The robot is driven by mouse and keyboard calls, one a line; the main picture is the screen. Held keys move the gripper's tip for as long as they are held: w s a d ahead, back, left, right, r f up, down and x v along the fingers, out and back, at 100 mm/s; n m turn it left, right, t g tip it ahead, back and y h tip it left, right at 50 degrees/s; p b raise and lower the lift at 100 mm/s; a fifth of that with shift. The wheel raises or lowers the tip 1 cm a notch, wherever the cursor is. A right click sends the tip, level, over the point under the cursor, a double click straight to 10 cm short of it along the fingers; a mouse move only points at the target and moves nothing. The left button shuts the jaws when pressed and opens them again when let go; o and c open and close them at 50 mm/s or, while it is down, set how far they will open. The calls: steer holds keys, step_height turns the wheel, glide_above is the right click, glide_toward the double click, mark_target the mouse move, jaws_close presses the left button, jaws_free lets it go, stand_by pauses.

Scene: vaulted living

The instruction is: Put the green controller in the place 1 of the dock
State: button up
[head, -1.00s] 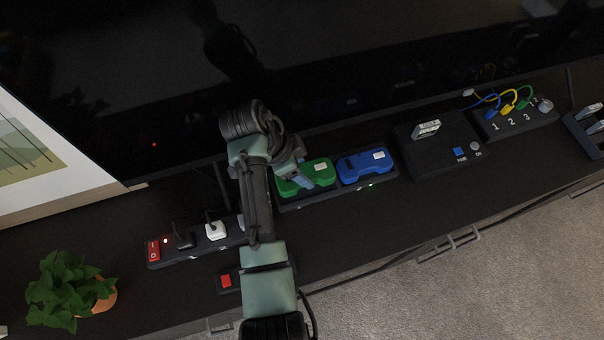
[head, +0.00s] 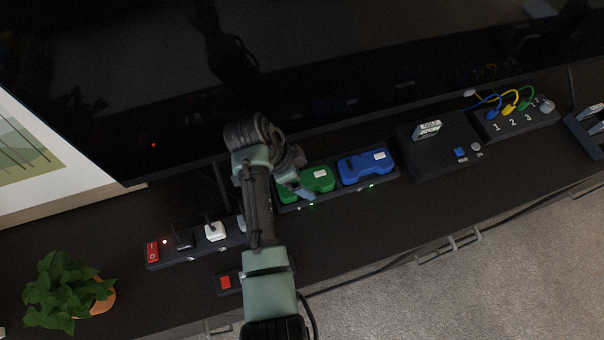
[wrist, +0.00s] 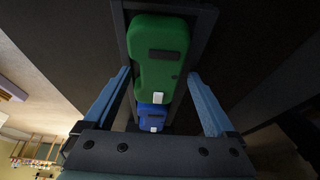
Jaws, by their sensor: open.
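The green controller (head: 319,179) lies in the left bay of the dark dock (head: 336,200), beside the blue controller (head: 365,167) in the right bay. My gripper (head: 303,191) is at the left end of the green controller and partly covers it in the head view. In the wrist view, the green controller (wrist: 158,55) lies between and beyond the open fingers of my gripper (wrist: 159,76). Nothing is held. The blue controller (wrist: 151,118) shows nearer the gripper base there. I cannot read a place number on the dock.
A power strip (head: 197,250) with plugs and a red-button box (head: 227,282) lie left of the dock. A dark box with a blue button (head: 440,150) and a numbered cable box (head: 516,122) stand to the right. A large dark screen (head: 330,60) rises behind.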

steer(key=p+v, duration=0.1)
steer(key=v, duration=1.1)
steer(key=shift+r, duration=0.1)
